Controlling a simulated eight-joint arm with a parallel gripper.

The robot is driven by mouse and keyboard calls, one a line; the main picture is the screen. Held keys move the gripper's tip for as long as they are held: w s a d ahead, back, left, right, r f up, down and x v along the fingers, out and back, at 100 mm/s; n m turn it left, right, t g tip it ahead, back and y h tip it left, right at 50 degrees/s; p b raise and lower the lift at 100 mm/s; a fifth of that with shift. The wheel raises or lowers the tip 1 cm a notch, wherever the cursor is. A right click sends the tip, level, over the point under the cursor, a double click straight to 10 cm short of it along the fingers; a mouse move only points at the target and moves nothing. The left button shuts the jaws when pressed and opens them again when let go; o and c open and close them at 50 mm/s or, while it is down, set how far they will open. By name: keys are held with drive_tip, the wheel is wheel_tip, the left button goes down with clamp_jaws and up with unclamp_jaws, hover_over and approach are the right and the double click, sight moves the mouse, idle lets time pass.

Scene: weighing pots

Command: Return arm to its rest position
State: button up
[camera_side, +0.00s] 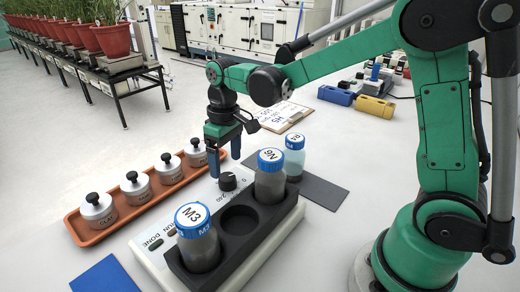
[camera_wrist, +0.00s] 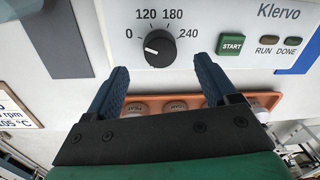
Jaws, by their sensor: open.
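My gripper (camera_side: 224,158) is open and empty, fingers pointing down, above the white device near its black dial (camera_side: 228,182). In the wrist view the two blue fingers of my gripper (camera_wrist: 160,72) are spread apart, and the dial (camera_wrist: 159,48) shows beyond their tips, apparently clear of them. Its pointer is turned toward the 0 side of the 0 to 240 scale. The white device (camera_side: 150,250) carries a black rack (camera_side: 262,228). The rack holds a blue-capped bottle marked M3 (camera_side: 198,240) and one marked 9N (camera_side: 270,178), with an empty hole between them.
Another blue-capped bottle (camera_side: 294,158) stands on a dark mat (camera_side: 322,192) behind the rack. An orange tray (camera_side: 85,238) with several black-knobbed weights lies to the left. A clipboard (camera_side: 285,115) and blue and yellow blocks (camera_side: 374,107) lie farther back. A blue pad (camera_side: 105,277) lies in front.

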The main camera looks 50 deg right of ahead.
sight(227, 177)
drive_tip(key=shift+r, duration=0.75)
wheel_tip(227, 177, down, 5)
drive_tip(key=shift+a+r, duration=0.1)
drive_tip(key=shift+f+n, duration=0.25)
drive_tip(key=shift+n, duration=0.35)
drive_tip(key=n, duration=1.2)
drive_tip(key=shift+a+h, duration=0.1)
drive_tip(key=shift+h, duration=0.2)
drive_tip(key=n, duration=0.4)
drive_tip(key=shift+n, duration=0.5)
wheel_tip(227, 177, up, 6)
drive_tip(key=shift+w+f, duration=0.15)
drive_tip(key=shift+f, duration=0.1)
wheel_tip(227, 177, down, 5)
drive_tip(key=shift+f+m, duration=0.25)
drive_tip(key=shift+m, duration=0.55)
drive_tip(key=shift+n, duration=0.4)
wheel_tip(227, 177, up, 2)
drive_tip(key=shift+r+n, duration=0.1)
drive_tip(key=shift+n, duration=0.3)
drive_tip(key=shift+r, duration=0.7)
